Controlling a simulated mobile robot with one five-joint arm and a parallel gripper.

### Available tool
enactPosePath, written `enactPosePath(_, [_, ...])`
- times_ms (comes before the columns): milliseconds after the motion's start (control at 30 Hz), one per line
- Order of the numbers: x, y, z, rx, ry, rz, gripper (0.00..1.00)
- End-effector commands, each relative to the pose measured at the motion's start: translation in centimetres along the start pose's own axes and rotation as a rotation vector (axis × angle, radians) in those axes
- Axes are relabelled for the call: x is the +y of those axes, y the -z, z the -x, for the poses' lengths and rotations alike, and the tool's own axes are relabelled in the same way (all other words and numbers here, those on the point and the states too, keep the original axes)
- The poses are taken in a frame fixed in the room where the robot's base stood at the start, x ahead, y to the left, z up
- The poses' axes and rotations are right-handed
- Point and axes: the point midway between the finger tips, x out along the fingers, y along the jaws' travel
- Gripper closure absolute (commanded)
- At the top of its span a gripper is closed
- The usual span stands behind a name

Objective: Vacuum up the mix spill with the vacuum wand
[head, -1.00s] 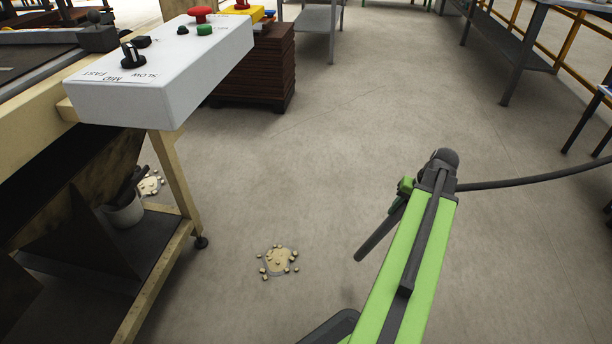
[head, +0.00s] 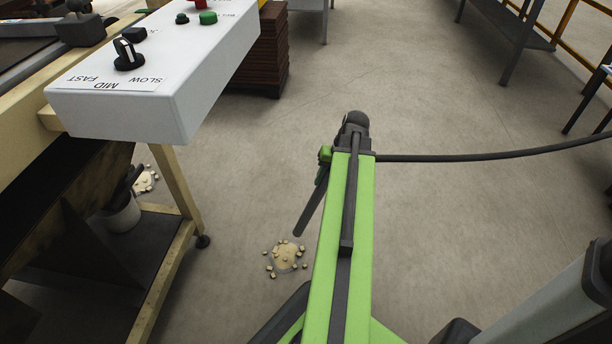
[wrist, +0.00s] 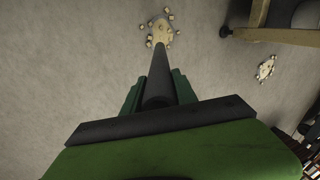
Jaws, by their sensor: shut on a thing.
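My gripper (wrist: 158,98) is shut on the vacuum wand (wrist: 159,72), a straight dark tube between its green fingers. In the head view the wand (head: 311,205) slants down to the left from the end of my green arm. A mix spill (head: 286,258), a pale patch with several small crumbs around it, lies on the floor just below the wand's tip. In the wrist view the tip overlaps the near edge of this spill (wrist: 161,27). I cannot tell how high the tip is above the floor.
A dark hose (head: 490,157) runs right from my arm's end. A white control box (head: 160,85) juts out at upper left above a beige machine frame (head: 160,275) with a grey bucket (head: 122,215). A brown stack (head: 268,50) stands behind. The middle floor is clear.

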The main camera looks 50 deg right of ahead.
Motion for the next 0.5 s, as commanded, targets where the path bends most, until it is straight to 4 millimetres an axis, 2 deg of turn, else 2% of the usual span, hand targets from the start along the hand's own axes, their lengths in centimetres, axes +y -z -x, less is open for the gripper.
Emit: enactPosePath(500, [1.0, 0.0, -0.2, 0.005, 0.0, -0.015, 1.0])
